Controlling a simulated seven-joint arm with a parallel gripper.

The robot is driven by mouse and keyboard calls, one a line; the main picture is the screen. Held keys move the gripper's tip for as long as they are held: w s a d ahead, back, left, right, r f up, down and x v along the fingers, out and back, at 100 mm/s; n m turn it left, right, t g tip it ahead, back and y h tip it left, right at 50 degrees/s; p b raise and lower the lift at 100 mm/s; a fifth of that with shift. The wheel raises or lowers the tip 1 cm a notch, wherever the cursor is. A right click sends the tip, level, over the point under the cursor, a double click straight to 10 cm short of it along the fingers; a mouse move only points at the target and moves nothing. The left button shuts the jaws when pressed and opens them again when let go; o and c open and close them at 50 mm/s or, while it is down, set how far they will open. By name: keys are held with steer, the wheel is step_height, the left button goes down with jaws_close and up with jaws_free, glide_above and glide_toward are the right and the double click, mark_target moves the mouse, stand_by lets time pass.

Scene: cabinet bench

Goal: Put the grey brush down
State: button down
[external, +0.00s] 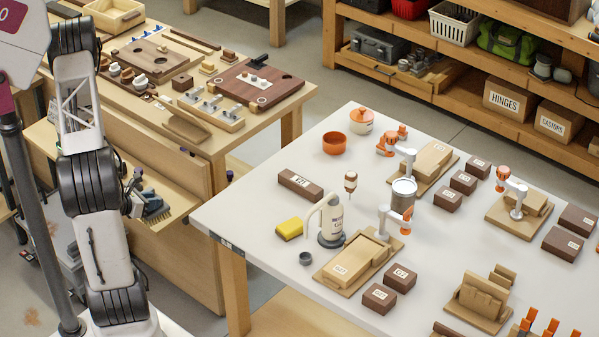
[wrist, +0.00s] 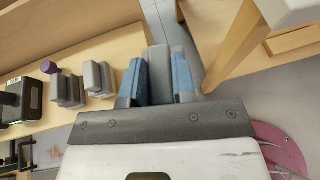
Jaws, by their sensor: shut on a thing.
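In the wrist view my gripper (wrist: 158,62) is shut on a grey block-like piece, which I take to be the grey brush (wrist: 157,74). It sits upright between the two blue finger pads. Its bristles are not visible. A pale wooden shelf (wrist: 118,47) lies beyond and to the left of the fingers. I cannot tell whether the brush touches it.
A wooden leg (wrist: 232,45) and open floor are at right. The wooden bench (external: 215,150) and crowded white table (external: 262,235) stand nearby.

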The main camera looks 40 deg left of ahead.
steer(key=w+r+m+g+h, duration=0.4)
steer(key=w+r+m+h, duration=0.45)
steer(key=w, duration=0.25)
steer(key=w+d+r+m+g+y, duration=0.6)
steer(key=d+m+g, duration=0.1)
steer(key=d+m, duration=0.4)
steer(key=w+d+r+m+g+y, duration=0.5)
steer(key=w+d+m+g+y, duration=0.15)
steer(key=d+m, duration=0.35)
steer(key=w+d+r+m+g+y, duration=0.55)
steer(key=w+d+m+g, duration=0.2)
steer(key=d+m, duration=0.35)
steer(key=w+d+f+m+t+y, duration=0.1)
steer(key=w+d+m+t+y, duration=0.25)
steer(key=d+m+t, duration=0.55)
steer(key=w+d+f+m+t+y, duration=0.1)
steer(key=w+d+m+t+y, duration=0.35)
steer(key=d, duration=0.85)
steer(key=s+d+f+m+t+h, duration=0.1)
steer(key=d+m+t+h, duration=0.4)
steer(key=d, duration=0.8)
steer(key=s+d+f+m+t+h, duration=0.1)
steer(key=d+f+m+t+h, duration=0.3)
steer(key=d, duration=0.9)
steer(key=m+t+h, duration=0.1)
steer(key=m+t, duration=0.1)
steer(key=shift+s+m, duration=0.3)
steer(key=shift+s, duration=0.1)
